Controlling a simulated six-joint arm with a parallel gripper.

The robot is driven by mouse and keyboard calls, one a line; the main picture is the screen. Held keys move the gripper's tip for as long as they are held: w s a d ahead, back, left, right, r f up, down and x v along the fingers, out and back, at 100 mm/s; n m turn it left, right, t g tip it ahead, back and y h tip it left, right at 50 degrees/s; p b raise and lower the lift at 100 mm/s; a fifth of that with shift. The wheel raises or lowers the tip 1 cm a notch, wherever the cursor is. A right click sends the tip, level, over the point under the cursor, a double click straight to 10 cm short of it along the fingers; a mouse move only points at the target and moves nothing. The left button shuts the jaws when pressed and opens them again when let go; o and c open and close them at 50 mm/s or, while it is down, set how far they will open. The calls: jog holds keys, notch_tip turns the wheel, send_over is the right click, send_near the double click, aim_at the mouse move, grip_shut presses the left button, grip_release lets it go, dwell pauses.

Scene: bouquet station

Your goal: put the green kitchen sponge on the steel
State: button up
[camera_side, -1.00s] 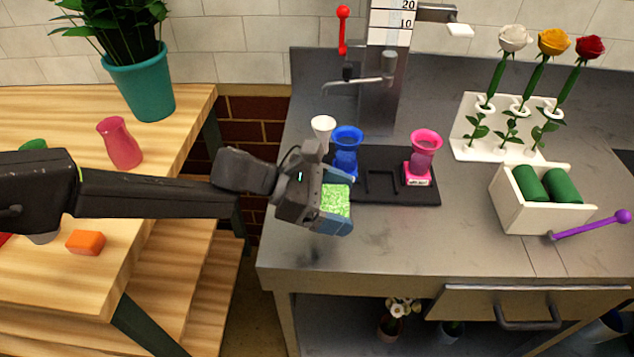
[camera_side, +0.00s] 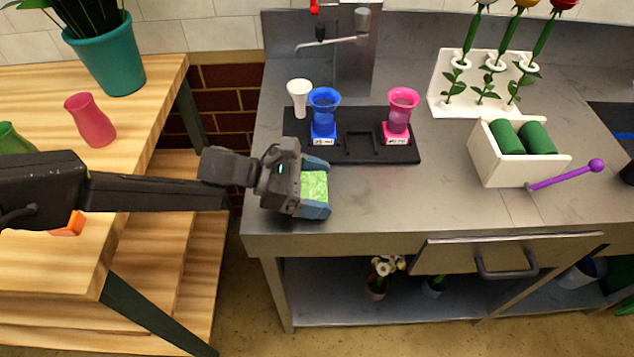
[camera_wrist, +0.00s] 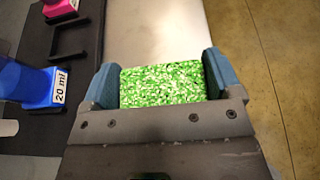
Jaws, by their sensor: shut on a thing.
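The green kitchen sponge (camera_side: 313,187) is held between the blue fingers of my gripper (camera_side: 314,190). In the wrist view the speckled green sponge (camera_wrist: 160,84) fills the gap between both fingers of my gripper (camera_wrist: 162,86). My gripper is shut on it, at the left front part of the steel counter (camera_side: 400,205). The steel (camera_wrist: 160,30) also shows beyond the sponge in the wrist view. I cannot tell whether the sponge touches the steel or is slightly above it.
A black tray (camera_side: 352,160) with a blue cup (camera_side: 323,112) and a pink cup (camera_side: 401,110) lies behind the gripper. A white cup (camera_side: 299,95) stands beside it. A white box (camera_side: 490,160) with green rolls and a purple stick (camera_side: 565,175) are to the right. The front middle steel is clear.

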jog(key=shift+f, duration=0.6)
dwell(0.3)
jog(key=o, duration=0.8)
jog(key=shift+a, duration=0.1)
jog(key=v, duration=1.3)
jog(key=shift+a+r, duration=0.2)
jog(key=shift+a, duration=0.1)
jog(key=s+a+r+m+y, duration=0.2)
jog(key=s+a+r+m, duration=0.3)
jog(key=a+r, duration=0.2)
jog(key=s+a+r+m+y, duration=0.3)
jog(key=s+a+r+m, duration=0.15)
jog(key=a+r, duration=0.3)
jog(key=s+a+m+t+y, duration=0.2)
jog(key=s+a+y, duration=0.1)
jog(key=a, duration=0.3)
jog(key=s+a+m+t+y, duration=0.1)
jog(key=s+a+m+y, duration=0.1)
jog(key=s+a, duration=0.4)
jog(key=s+a+r+m+t+y, duration=0.1)
jog(key=s+a+m+t+y, duration=0.1)
jog(key=a, duration=0.4)
jog(key=shift+s+a+r+m+t+y, duration=0.15)
jog(key=shift+s+m+y, duration=0.25)
jog(key=shift+s+m, duration=0.3)
jog(key=shift+s+a+f+m+t+y, duration=0.15)
jog(key=shift+s+m+y, duration=0.25)
jog(key=shift+s+m, duration=0.2)
